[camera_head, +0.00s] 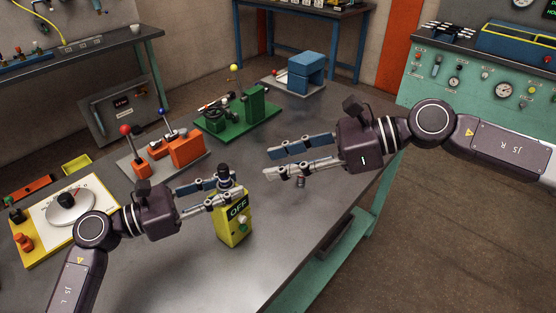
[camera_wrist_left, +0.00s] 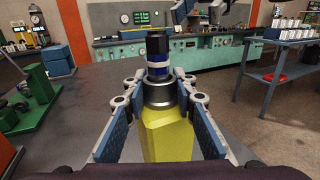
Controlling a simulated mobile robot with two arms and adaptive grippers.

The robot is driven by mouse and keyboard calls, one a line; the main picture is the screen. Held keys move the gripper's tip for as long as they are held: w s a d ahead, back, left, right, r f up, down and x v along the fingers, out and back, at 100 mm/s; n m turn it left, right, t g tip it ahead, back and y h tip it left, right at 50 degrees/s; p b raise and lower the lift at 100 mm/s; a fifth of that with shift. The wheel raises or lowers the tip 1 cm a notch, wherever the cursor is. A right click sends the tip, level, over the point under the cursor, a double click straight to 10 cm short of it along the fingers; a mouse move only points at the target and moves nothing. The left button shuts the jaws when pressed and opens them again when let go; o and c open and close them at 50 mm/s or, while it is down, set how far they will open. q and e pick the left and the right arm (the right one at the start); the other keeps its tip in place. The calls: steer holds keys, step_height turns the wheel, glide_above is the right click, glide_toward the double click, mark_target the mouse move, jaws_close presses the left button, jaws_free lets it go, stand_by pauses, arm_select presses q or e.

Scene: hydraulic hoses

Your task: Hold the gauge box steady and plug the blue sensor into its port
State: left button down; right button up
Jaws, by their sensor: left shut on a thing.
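The yellow gauge box (camera_head: 234,229) stands on the grey workbench, with an "OFF" display and a pale round knob on its front. My left gripper (camera_head: 228,191) is shut on its upper part, with one finger on each side. In the left wrist view the box (camera_wrist_left: 168,135) shows between the finger pads. The sensor (camera_wrist_left: 157,56), black with blue bands, stands upright in the metal collar port (camera_wrist_left: 159,92) on top of the box. Whether it is fully seated I cannot tell. My right gripper (camera_head: 302,162) is open above the bench, right of the box, apart from the sensor.
An orange lever fixture (camera_head: 185,150), a green fixture (camera_head: 256,106) and a blue block fixture (camera_head: 305,72) stand farther back on the bench. A yellow-edged panel with a dial (camera_head: 70,206) lies at the left. The bench's front right is clear.

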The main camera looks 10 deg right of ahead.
arm_select(q)
steer(key=c, duration=1.5)
jaws_free()
steer(key=shift+a, duration=0.1)
